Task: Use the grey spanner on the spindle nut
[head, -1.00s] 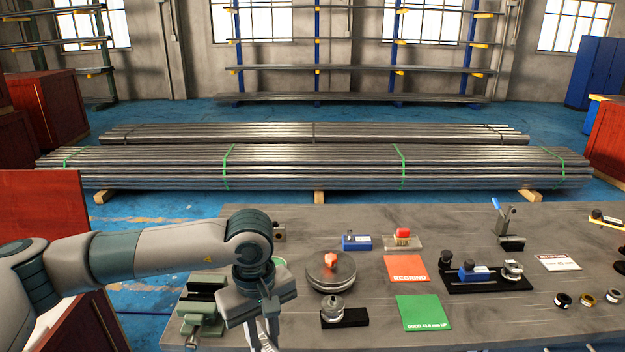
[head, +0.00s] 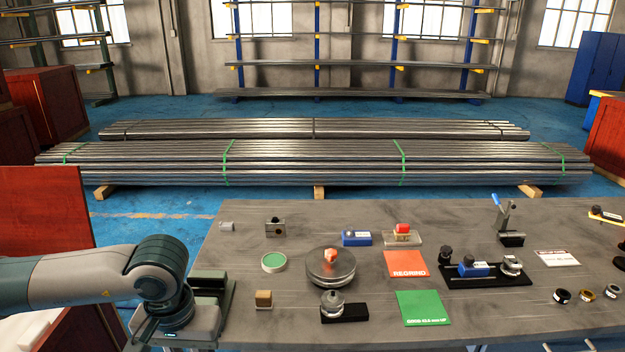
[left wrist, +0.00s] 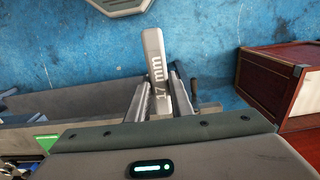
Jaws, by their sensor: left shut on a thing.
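A grey spanner (left wrist: 157,62) marked "17 mm" shows in the left wrist view, its shaft between the two fingers of my left gripper (left wrist: 158,100). The gripper is shut on it. In the head view, my left arm ends at the lower left, over the table's left edge; its fingers and the spanner are hidden or out of frame there. A red-orange hexagonal piece (head: 330,255) sits on top of a round steel disc (head: 331,275) near the table's middle. It looks like a nut, but I cannot tell if it is the spindle nut. My right gripper is not in view.
On the grey table (head: 370,300) are a green-topped round tin (head: 273,262), a small wooden block (head: 263,299), a round metal part on a black base (head: 333,304), a red card (head: 405,264) and a green card (head: 419,309). A dark green fixture (head: 222,300) stands beside my left arm.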

